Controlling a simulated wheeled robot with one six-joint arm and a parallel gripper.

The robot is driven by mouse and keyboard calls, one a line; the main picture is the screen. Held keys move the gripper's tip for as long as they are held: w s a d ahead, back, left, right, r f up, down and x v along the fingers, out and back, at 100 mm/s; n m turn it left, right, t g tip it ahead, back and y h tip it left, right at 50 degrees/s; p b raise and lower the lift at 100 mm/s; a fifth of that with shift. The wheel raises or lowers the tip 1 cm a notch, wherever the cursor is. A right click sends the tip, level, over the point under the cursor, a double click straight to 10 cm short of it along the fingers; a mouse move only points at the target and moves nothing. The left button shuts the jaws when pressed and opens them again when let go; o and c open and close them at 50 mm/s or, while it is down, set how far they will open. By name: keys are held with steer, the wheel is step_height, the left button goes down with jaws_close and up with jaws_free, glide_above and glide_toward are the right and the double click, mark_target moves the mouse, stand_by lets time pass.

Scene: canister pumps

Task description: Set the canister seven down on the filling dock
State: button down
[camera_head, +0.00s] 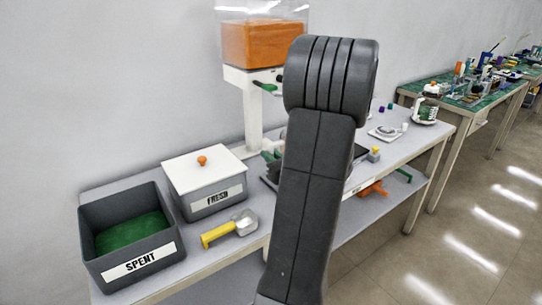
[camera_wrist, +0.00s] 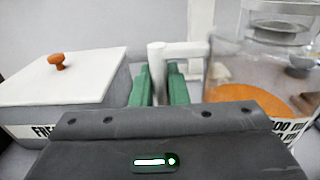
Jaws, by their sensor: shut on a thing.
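In the wrist view my gripper (camera_wrist: 160,88), with green fingers, is shut on the white handle of a clear canister (camera_wrist: 262,75). The canister looks upright, has a grey lid and orange contents low inside, and bears a partly cut-off label ending in "00 ml". I cannot read a seven on it. In the head view my arm hides the canister and most of my gripper. The dispenser (camera_head: 264,45) with an orange-filled hopper stands on a white column behind my arm. The filling dock beneath it is mostly hidden, so I cannot tell whether the canister touches it.
A grey FRESH bin (camera_head: 213,197) with a white lid and orange knob stands left, beside an open SPENT bin (camera_head: 103,267) holding green material. A yellow-handled scoop (camera_head: 230,229) lies in front. Farther right are a small scale (camera_head: 386,133) and another canister (camera_head: 426,108).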

steer(key=shift+f+b, duration=1.1)
steer(key=shift+f, duration=0.15)
steer(key=c, duration=1.3)
jaws_free()
steer(key=shift+c, duration=0.2)
steer(key=shift+s, duration=0.1)
steer(key=v, duration=1.3)
steer(key=shift+s+d, duration=0.25)
